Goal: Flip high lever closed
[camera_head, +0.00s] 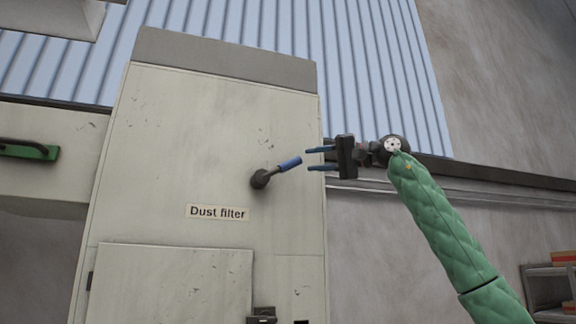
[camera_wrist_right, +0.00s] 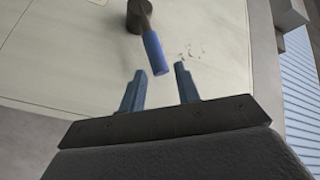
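The lever has a blue grip (camera_head: 289,163) on a dark round pivot (camera_head: 260,179), high on the front of the dust filter cabinet (camera_head: 170,150). In the head view it points right and slightly up from the pivot. My right gripper (camera_head: 312,159) is open and empty, just right of the blue grip, with its fingers pointing left toward it. I see no contact. My left gripper is not in view.
A "Dust filter" label (camera_head: 217,212) is below the lever. A lower panel (camera_head: 170,285) and a dark latch (camera_head: 262,315) are farther down. A green handle (camera_head: 28,150) is at far left. Shelves (camera_head: 550,285) stand at lower right.

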